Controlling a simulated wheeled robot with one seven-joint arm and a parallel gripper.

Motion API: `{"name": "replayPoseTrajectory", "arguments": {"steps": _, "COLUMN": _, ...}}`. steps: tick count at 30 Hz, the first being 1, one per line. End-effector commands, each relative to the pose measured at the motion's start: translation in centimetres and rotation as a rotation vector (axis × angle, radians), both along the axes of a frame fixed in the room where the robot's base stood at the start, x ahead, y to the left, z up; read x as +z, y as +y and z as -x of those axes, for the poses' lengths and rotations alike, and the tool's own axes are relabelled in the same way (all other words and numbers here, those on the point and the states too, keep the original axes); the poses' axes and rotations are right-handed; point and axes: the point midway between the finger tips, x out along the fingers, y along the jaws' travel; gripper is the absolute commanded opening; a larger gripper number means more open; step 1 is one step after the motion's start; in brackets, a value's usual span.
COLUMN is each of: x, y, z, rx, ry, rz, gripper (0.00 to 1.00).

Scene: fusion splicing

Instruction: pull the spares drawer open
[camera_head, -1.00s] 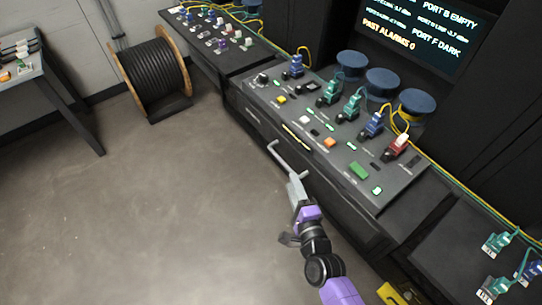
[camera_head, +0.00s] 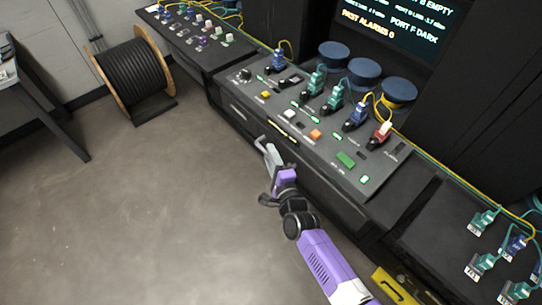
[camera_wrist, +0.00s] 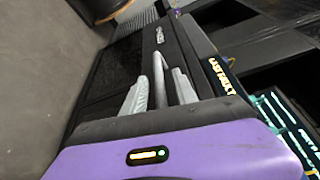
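The spares drawer is in the front of the dark console (camera_head: 300,150). The drawer's grey bar handle (camera_wrist: 158,78) runs between my two pale fingers in the wrist view. My gripper (camera_head: 265,147) is at the console front; it also shows in the wrist view (camera_wrist: 160,92). Its fingers are apart, one on each side of the bar, with small gaps. In the head view my gripper hides most of the handle.
Buttons, connectors and cables crowd the console top, with blue round caps (camera_head: 364,72) behind. A cable reel (camera_head: 135,75) stands on the floor at the left, near a table (camera_head: 35,95). A yellow object (camera_head: 392,285) lies low at the right. The floor before the console is clear.

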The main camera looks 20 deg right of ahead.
Motion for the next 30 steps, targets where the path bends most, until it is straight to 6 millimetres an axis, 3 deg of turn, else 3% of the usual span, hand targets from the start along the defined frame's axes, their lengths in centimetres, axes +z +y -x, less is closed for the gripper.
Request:
{"name": "replayPoseTrajectory", "arguments": {"steps": 3, "x": -0.01, "y": 0.00, "z": 0.02, "rx": 0.000, "ry": 0.000, "rz": 0.000, "gripper": 0.34}}
{"name": "replayPoseTrajectory", "arguments": {"steps": 9, "x": -0.01, "y": -0.01, "z": 0.04, "rx": 0.000, "ry": 0.000, "rz": 0.001, "gripper": 0.00}}
{"name": "replayPoseTrajectory", "arguments": {"steps": 30, "x": -0.04, "y": 0.01, "z": 0.08, "rx": 0.000, "ry": 0.001, "rz": 0.001, "gripper": 0.00}}
